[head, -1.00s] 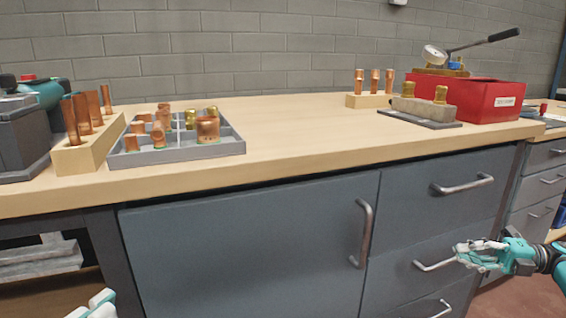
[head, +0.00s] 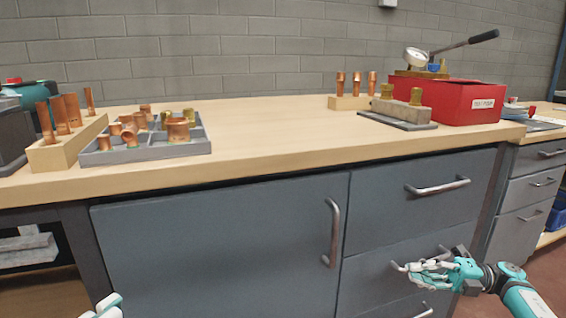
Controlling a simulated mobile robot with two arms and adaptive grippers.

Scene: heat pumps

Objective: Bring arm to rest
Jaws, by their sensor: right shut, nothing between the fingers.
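My right gripper (head: 428,274) is at the lower right in the head view, in front of the grey drawers and below the worktop. Its fingers point left, close to a drawer handle in the picture; I cannot tell whether they touch it. It is shut and holds nothing. A small white and teal part of my left arm (head: 104,308) shows at the bottom left edge. Its fingers are out of the frame.
The wooden worktop (head: 270,130) carries a grey tray (head: 150,154) of copper fittings, a wooden block (head: 70,146) with copper tubes, a second tube block (head: 350,102) and a red box (head: 470,100). Cabinet handles (head: 332,232) stick out below. The worktop's middle is clear.

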